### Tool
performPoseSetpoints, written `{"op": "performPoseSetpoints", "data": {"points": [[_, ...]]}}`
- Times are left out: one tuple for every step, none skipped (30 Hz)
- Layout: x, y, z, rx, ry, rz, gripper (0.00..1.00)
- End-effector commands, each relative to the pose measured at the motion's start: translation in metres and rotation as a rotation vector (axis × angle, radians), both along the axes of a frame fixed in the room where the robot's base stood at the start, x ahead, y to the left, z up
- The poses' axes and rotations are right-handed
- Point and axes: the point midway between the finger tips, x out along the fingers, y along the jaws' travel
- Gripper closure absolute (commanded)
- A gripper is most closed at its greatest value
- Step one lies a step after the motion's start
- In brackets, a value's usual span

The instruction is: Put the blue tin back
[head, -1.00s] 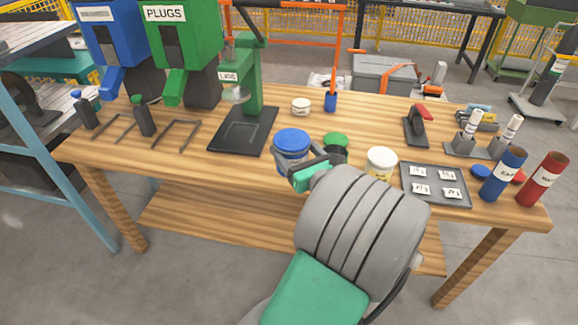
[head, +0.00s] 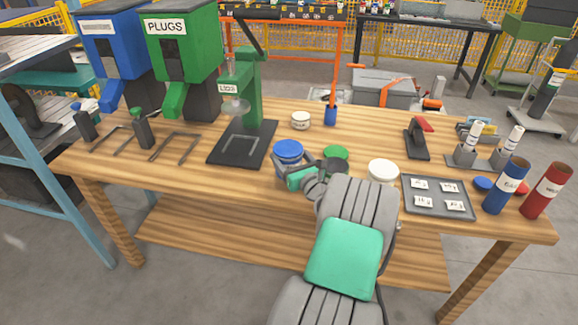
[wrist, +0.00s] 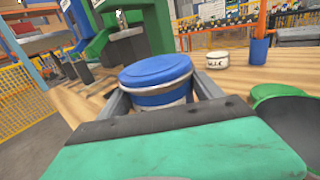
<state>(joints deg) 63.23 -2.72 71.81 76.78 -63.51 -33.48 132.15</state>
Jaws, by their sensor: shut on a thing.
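The blue tin (head: 288,151) has a blue lid and stands upright at the middle of the wooden workbench. It also shows in the wrist view (wrist: 157,80), between the two fingers. My gripper (head: 289,169) reaches it from the front and is shut on the tin's sides. The lower part of the tin is hidden behind the gripper. I cannot tell whether its base touches the bench.
The green press (head: 246,100) is behind left. A small white tin (head: 301,120) stands behind. A grey tray (head: 438,196) holds labelled cards at right.

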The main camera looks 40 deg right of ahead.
Motion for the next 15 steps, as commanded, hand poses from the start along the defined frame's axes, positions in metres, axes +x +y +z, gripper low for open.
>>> {"op": "performPoseSetpoints", "data": {"points": [[0.002,0.000,-0.012,0.003,0.001,0.001,0.98],[0.001,0.000,-0.018,0.004,0.001,0.000,0.98],[0.001,-0.001,-0.024,0.002,0.000,0.000,0.98],[0.001,-0.001,-0.028,0.002,0.000,0.000,0.98],[0.001,0.000,-0.030,0.002,-0.001,0.000,0.98],[0.001,-0.001,-0.031,0.000,-0.002,0.000,0.98],[0.001,0.000,-0.031,0.000,-0.002,0.000,0.98],[0.001,0.000,-0.031,-0.001,-0.002,0.000,0.98],[0.001,0.000,-0.030,-0.001,-0.002,0.000,0.98],[0.001,0.000,-0.030,-0.001,-0.002,0.000,0.98],[0.001,0.000,-0.031,-0.001,-0.002,0.000,0.98],[0.001,0.000,-0.031,-0.001,-0.002,0.000,0.98],[0.001,0.000,-0.032,0.000,-0.001,0.000,0.98],[0.001,0.000,-0.033,0.001,-0.001,0.000,0.98],[0.001,0.000,-0.034,0.001,-0.001,0.000,0.98]]}}
